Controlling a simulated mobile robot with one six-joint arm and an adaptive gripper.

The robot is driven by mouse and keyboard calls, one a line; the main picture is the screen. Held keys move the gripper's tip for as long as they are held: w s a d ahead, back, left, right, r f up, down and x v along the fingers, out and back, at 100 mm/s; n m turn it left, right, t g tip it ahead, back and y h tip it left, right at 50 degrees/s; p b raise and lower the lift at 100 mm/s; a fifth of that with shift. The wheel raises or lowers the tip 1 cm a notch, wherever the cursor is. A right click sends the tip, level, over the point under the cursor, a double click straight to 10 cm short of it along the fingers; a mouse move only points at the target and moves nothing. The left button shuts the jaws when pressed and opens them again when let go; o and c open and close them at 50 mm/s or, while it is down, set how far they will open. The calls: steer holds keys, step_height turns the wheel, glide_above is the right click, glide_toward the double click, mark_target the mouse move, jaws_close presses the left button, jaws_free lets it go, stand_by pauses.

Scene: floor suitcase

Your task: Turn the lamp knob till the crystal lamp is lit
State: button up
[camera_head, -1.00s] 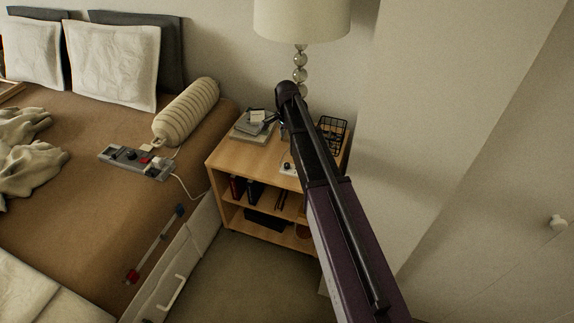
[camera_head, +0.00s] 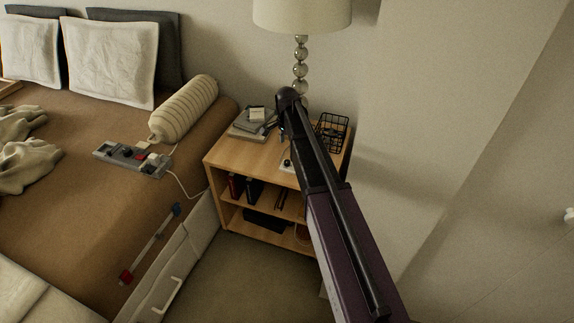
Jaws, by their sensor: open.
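The crystal lamp (camera_head: 300,70) stands at the back of the wooden nightstand, with a stem of stacked clear balls under a cream shade (camera_head: 302,14). The shade shows no glow. A small black knob (camera_head: 287,162) on a white base sits near the nightstand's front edge, partly beside my arm; I cannot tell for sure that it is the lamp's knob. My gripper (camera_head: 282,134) is small and dark below my wrist, above the nightstand, behind the knob in the picture and apart from it. It is open and seems empty. My arm hides part of it and the lamp's base.
Books (camera_head: 252,124) lie at the left of the nightstand top (camera_head: 240,152), and a black wire basket (camera_head: 332,128) stands at the right. The bed (camera_head: 90,210) on the left carries a grey control panel (camera_head: 133,158) and a ribbed bolster (camera_head: 185,108). A wall is close on the right.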

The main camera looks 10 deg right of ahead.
mark_target(287, 161)
steer(key=shift+f+b, duration=4.1)
steer(key=shift+f, duration=0.35)
jaws_close()
